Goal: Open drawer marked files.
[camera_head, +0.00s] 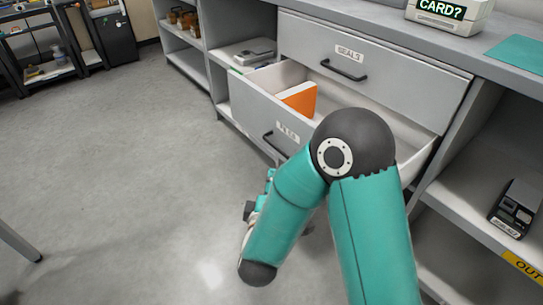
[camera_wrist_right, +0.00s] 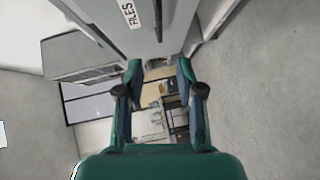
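The drawer marked FILES (camera_head: 250,113) is pulled out from the grey cabinet, below the drawer marked SEALS. Its label (camera_head: 287,131) and dark bar handle (camera_head: 273,146) are on its front, and an orange folder (camera_head: 300,98) stands inside. My right arm covers part of the drawer in the head view. In the right wrist view, my right gripper (camera_wrist_right: 158,68) has its fingers apart with nothing held between them. The FILES label (camera_wrist_right: 130,14) and handle (camera_wrist_right: 158,20) show beyond the fingertips, apart from them. My left gripper is in neither view.
The SEALS drawer (camera_head: 375,72) is shut above. A boxy device reading CARD? (camera_head: 448,18) and a teal mat (camera_head: 518,53) are on the counter. A small device (camera_head: 516,208) sits on the right shelf. Floor (camera_head: 130,170) to the left is clear.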

